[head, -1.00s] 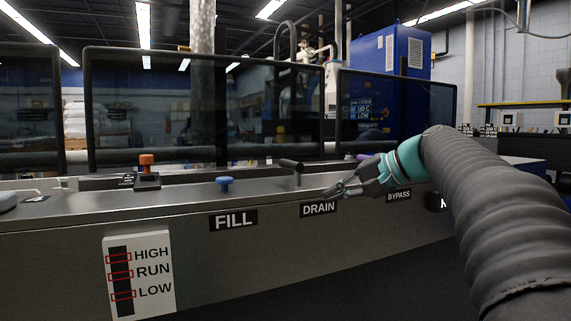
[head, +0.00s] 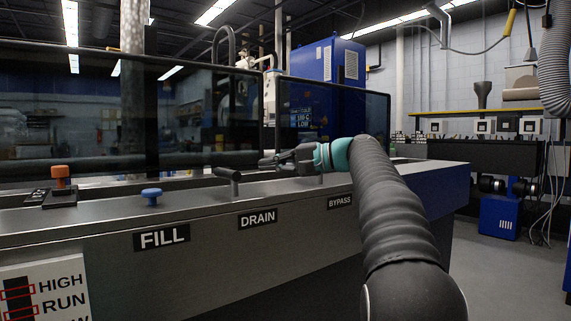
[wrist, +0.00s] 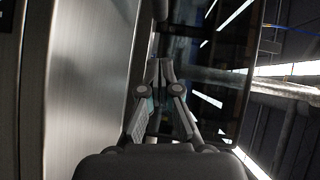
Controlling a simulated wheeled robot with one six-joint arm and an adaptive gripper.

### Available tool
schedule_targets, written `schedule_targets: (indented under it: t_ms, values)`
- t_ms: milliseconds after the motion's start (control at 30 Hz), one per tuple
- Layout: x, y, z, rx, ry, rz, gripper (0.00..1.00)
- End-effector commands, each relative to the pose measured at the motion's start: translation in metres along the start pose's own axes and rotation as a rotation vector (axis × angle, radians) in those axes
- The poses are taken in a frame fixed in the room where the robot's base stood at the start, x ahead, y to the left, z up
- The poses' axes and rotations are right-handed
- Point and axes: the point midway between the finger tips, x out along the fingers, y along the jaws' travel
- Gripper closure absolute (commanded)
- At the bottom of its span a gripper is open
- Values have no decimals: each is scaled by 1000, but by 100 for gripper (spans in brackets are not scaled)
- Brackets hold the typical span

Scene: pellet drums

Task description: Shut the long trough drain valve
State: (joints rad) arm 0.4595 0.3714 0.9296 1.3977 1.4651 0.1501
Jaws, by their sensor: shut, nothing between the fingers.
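The long trough (head: 205,215) has a brushed metal front with labels. The drain valve's dark lever handle (head: 226,173) stands on a short stem on the trough's top ledge, above the DRAIN label (head: 258,219). The handle slants, its bar reaching up and left of the stem. My gripper (head: 265,161) is shut and empty, to the right of the handle with its fingers pointing left; a gap shows between them in the picture. In the wrist view the fingers (wrist: 160,70) converge beside the metal surface, and the drain handle cannot be made out.
A blue FILL knob (head: 151,195) and an orange knob (head: 61,174) stand to the left. The BYPASS label (head: 340,202) is below my gripper, whose wrist partly hides the fitting there. Dark clear guard panels (head: 335,115) rise behind the ledge. Open floor lies at the right.

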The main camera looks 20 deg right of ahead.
Motion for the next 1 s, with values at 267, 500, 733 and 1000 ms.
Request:
schedule_targets:
  t_ms: [267,500,733,1000]
  values:
    - [41,1,16,-1,-2,1,100]
    - [54,0,28,0,-1,1,100]
    - [55,0,29,0,0,2,100]
    - [64,-2,35,-1,-2,1,100]
